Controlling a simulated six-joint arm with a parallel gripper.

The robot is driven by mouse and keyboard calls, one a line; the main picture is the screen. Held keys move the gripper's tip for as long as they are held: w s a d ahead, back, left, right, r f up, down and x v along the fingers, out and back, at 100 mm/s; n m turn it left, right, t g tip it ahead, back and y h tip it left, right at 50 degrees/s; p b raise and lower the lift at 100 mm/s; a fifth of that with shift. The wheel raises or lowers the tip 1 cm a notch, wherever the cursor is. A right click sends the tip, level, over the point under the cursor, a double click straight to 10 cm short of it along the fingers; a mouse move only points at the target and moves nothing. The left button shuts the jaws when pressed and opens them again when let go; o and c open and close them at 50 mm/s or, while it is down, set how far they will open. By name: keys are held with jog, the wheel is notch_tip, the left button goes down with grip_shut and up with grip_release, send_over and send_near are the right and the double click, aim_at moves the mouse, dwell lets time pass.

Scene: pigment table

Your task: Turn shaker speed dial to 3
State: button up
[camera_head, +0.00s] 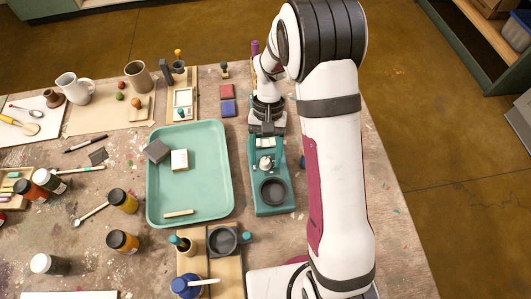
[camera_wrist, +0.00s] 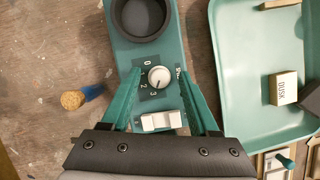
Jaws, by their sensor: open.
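The shaker (camera_head: 289,207) is a teal block with a dark round cup (camera_head: 273,191); it also shows in the wrist view (camera_wrist: 122,45). Its speed dial (camera_wrist: 159,77) is a small white knob beside a dark scale printed 0 to 3. The dial's pointer is too small to read surely. In the head view the dial (camera_head: 265,163) stands between the cup and my gripper. My gripper (camera_wrist: 158,72) is open, with its green fingers on either side of the dial and visible gaps between them and the knob.
A white rocker switch (camera_wrist: 161,121) sits on the shaker near the dial, between my fingers. A teal tray (camera_head: 205,200) with small blocks lies close beside the shaker.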

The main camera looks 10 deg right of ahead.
grip_shut()
jog(key=shift+m, duration=0.6)
grip_release()
jog(key=shift+r, duration=0.1)
jog(key=v, duration=1.5)
jog(key=shift+d+r, duration=0.3)
jog(key=shift+w, duration=0.1)
